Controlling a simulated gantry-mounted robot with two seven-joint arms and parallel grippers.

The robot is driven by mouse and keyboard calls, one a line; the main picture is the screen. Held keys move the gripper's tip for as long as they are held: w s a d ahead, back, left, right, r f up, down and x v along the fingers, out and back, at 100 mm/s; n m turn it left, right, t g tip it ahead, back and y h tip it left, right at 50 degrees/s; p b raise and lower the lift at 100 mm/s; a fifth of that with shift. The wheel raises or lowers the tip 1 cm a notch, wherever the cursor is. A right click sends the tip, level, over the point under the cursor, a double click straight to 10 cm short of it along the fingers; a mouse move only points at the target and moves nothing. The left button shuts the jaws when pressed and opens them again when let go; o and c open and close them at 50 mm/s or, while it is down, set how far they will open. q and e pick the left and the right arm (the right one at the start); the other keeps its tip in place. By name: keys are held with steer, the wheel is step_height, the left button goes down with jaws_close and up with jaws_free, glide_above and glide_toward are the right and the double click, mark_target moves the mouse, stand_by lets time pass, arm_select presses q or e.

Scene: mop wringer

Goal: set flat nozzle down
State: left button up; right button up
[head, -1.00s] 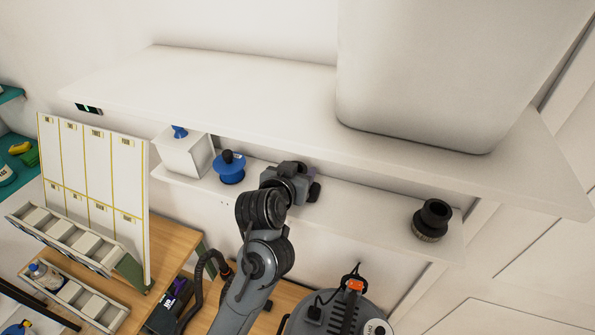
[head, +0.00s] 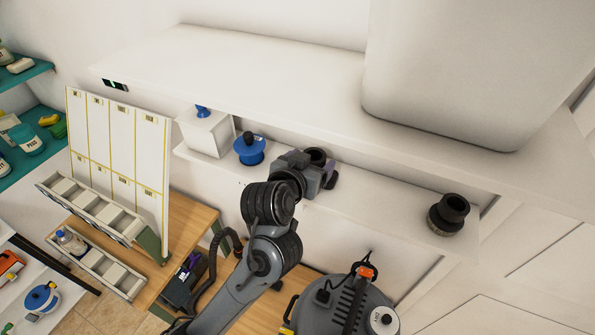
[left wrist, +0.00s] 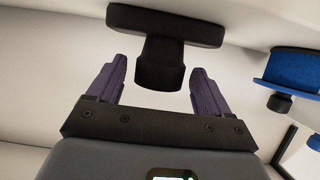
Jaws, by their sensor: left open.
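The flat nozzle (left wrist: 164,30) is black, with a wide flat foot and a round neck. In the left wrist view, which looks upside down, its foot appears to rest on the white shelf with the neck upright. My left gripper (left wrist: 158,78) is open, its purple fingers on either side of the neck with a gap at each side. In the head view my left gripper (head: 318,174) is over the lower shelf and mostly hides the nozzle. My right gripper is not in view.
On the lower shelf (head: 395,212) stand a blue spool-like part (head: 249,150), a white box (head: 206,133) and a black round fitting (head: 448,214). The upper shelf (head: 270,80) overhangs behind, holding a large white bin (head: 470,75). A vacuum (head: 362,305) stands below.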

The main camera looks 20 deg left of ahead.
arm_select(q)
steer(key=shift+p+v, duration=2.9)
steer(key=shift+v, duration=1.15)
steer(key=s+a+f+g, duration=0.2)
steer(key=s+f+g, duration=0.1)
steer(key=s+f, duration=0.5)
steer(key=s+a+f+m+g, duration=0.1)
steer(key=s+f+g, duration=0.2)
steer(key=s+f, duration=0.5)
steer(key=s+a+f+g, duration=0.2)
steer(key=s+f+g, duration=0.2)
steer(key=s+f, duration=0.4)
steer(key=shift+s+a+f+m, duration=0.3)
steer(key=shift+s+f, duration=0.05)
steer(key=shift+s, duration=0.15)
